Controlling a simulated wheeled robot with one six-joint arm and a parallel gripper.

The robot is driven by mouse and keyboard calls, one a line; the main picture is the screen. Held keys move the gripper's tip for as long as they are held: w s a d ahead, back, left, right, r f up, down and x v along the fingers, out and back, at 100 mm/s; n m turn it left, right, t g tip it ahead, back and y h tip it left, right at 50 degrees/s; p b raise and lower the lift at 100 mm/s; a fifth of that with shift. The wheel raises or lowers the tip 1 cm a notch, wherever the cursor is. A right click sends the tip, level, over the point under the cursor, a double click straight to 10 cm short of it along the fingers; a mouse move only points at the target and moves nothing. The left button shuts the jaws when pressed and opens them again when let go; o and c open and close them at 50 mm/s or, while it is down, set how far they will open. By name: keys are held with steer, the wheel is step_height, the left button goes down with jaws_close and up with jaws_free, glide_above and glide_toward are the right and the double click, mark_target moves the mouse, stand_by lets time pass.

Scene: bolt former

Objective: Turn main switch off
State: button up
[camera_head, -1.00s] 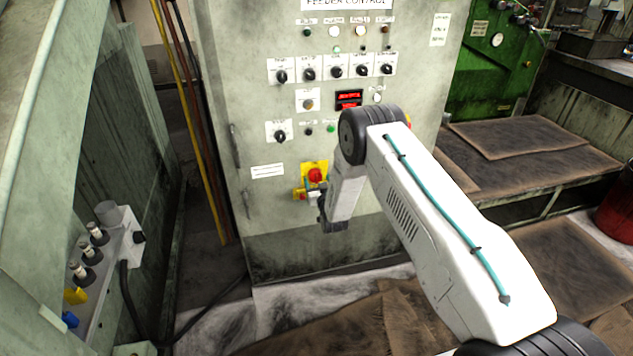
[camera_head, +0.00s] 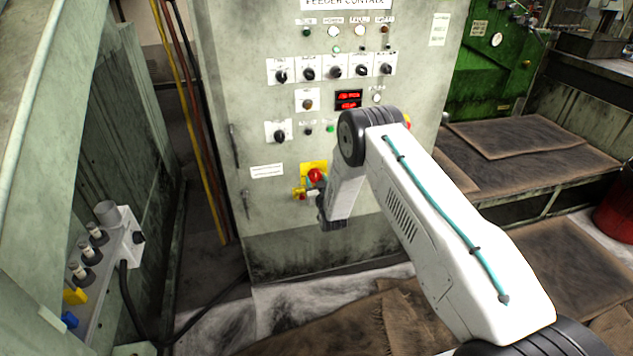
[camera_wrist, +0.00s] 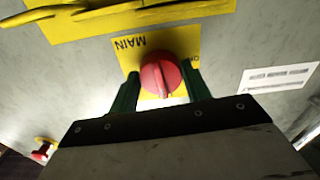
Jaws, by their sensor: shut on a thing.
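The main switch is a red round knob (camera_wrist: 160,76) on a yellow plate (camera_wrist: 128,48) marked "MAIN". In the head view the red knob (camera_head: 315,175) is low on the front of the grey-green feeder control cabinet. My gripper (camera_wrist: 158,88) has one green finger on each side of the knob and is shut on it. In the head view my gripper (camera_head: 314,190) is at the switch, partly hidden by my wrist. The slot on the knob points roughly up and down in the wrist view.
The cabinet (camera_head: 270,220) carries rows of black selector knobs (camera_head: 336,72) and lamps above the switch. A small red button on yellow (camera_wrist: 42,151) shows at lower left in the wrist view. Yellow and brown pipes (camera_head: 190,120) run left of the cabinet.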

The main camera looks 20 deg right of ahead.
steer(key=n, duration=0.8)
steer(key=shift+n, duration=0.3)
steer(key=n, duration=0.4)
steer(key=shift+d+r+n, duration=0.1)
steer(key=shift+n, duration=2.2)
steer(key=o, duration=1)
steer(key=shift+c, duration=0.2)
steer(key=shift+s, duration=0.15)
